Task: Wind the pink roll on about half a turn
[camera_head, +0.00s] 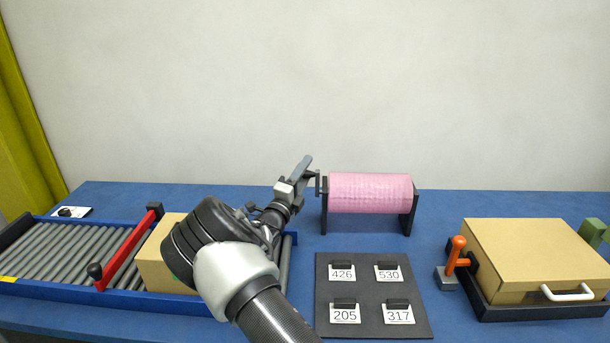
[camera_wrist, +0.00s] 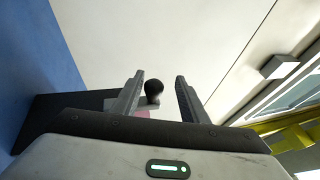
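The pink roll (camera_head: 370,193) lies level in a black stand (camera_head: 408,222) at the back of the blue table. A crank (camera_head: 319,184) is at the roll's left end. My gripper (camera_head: 311,172) is just left of the roll, at the crank. In the wrist view my gripper (camera_wrist: 158,95) has its two fingers apart. The crank's round black knob (camera_wrist: 154,89) shows between them, nearer the left finger, with a gap on the right. I cannot tell whether a finger touches it. A sliver of pink (camera_wrist: 142,114) shows below the knob. My arm partly hides the crank in the head view.
A roller conveyor (camera_head: 70,252) with a red bar (camera_head: 128,250) and a cardboard box (camera_head: 160,262) is at left. A black board (camera_head: 371,291) with number cards stands in front of the roll. A carton (camera_head: 530,250) and an orange-handled lever (camera_head: 456,250) are at right.

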